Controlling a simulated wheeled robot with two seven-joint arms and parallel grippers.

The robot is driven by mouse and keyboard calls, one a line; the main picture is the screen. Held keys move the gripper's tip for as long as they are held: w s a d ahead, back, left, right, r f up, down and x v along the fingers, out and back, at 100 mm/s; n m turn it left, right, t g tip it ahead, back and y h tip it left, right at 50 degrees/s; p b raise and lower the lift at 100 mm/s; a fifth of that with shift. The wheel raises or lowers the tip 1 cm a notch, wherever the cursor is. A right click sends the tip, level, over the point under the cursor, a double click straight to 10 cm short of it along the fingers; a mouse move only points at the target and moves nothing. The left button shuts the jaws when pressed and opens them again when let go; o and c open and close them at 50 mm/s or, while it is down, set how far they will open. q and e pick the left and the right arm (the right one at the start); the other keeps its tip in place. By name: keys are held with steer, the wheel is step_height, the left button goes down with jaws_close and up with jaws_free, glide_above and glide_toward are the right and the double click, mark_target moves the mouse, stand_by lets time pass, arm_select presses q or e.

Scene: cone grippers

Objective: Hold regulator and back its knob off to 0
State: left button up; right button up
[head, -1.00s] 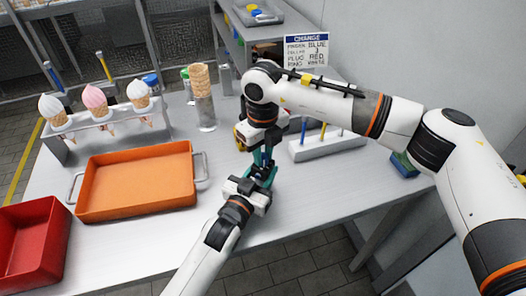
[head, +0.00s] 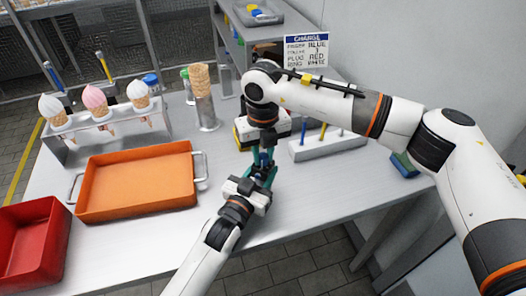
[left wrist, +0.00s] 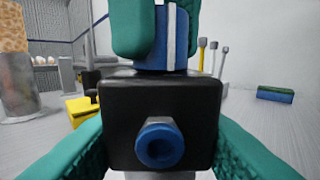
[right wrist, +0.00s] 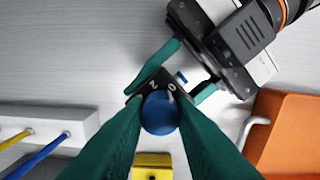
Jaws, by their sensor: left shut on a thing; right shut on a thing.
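The regulator is a black block (left wrist: 160,95) with a blue port on its face, filling the middle of the left wrist view. Its blue knob (left wrist: 150,52) sits on top and shows a white stripe; the knob also shows in the right wrist view (right wrist: 160,112). Dial marks, a 0 and a 2, show beside the knob there. My left gripper (head: 264,170) is shut on the regulator body from the near side, above the table. My right gripper (head: 265,150) points down from above, shut on the knob. In the head view the grippers mostly hide the regulator.
An orange tray (head: 84,213) and a red bin (head: 10,262) stand to the left. A white rack with coloured rods (head: 325,148) and a yellow item (right wrist: 152,160) lie close by.

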mark_target(263, 155)
steer(key=o, duration=1)
steer(key=shift+r, duration=0.15)
step_height(263, 155, up, 12)
arm_select(q)
steer(key=o, duration=1.2)
